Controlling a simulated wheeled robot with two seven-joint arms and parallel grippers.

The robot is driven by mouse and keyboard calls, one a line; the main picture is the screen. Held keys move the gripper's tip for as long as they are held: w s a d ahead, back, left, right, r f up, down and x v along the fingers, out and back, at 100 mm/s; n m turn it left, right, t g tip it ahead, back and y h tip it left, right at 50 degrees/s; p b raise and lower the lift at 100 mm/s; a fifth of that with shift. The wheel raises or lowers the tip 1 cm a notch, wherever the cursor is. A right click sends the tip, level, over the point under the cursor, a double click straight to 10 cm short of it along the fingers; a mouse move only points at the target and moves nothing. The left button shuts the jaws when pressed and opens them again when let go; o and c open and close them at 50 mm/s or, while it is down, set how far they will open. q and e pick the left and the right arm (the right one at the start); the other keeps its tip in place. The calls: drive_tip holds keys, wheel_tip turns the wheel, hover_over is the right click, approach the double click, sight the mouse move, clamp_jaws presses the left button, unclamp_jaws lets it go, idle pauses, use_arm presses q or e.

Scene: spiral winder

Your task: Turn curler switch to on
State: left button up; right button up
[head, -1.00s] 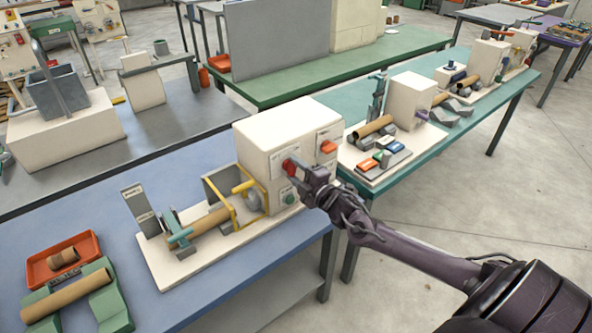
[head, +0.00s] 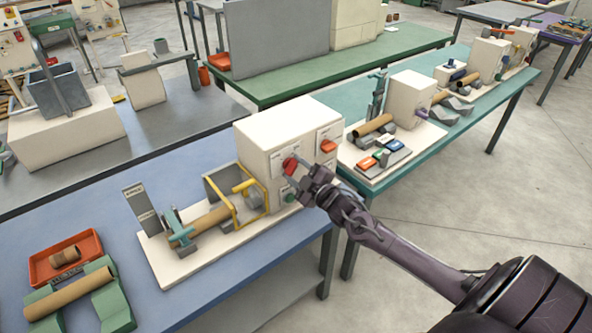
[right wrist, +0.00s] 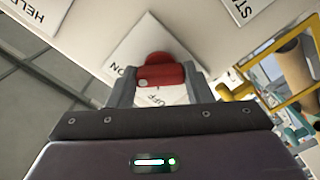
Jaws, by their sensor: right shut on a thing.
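The curler switch is a red knob (head: 289,165) on a white label plate on the front of the cream machine box (head: 275,135). My right gripper (head: 296,178) is at this face, with its fingers around the knob. In the right wrist view the red knob (right wrist: 160,74) sits between the two grey fingertips (right wrist: 160,90), which are shut on it. The plate (right wrist: 128,50) there carries the words ON, left of the knob, and OFF, just below it, partly hidden. I cannot tell which word the knob points to. My left gripper is out of view.
An orange switch (head: 328,146) is on the same box, right of the knob. A green button (head: 289,197) is below. A yellow guard frame (head: 237,212) and cardboard tube (head: 212,219) stand left. The floor at right is clear.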

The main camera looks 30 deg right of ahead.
idle(0.3)
drive_tip(key=o, duration=1)
drive_tip(key=shift+s, duration=0.15)
drive_tip(key=shift+s+f, duration=0.15)
drive_tip(key=shift+s, duration=0.1)
drive_tip(key=shift+s+d+b, duration=0.2)
drive_tip(key=shift+s+b, duration=0.2)
drive_tip(key=shift+s, duration=1.4)
drive_tip(key=shift+s+d+b, duration=0.15)
drive_tip(key=shift+s+b, duration=0.25)
drive_tip(key=shift+s, duration=1.35)
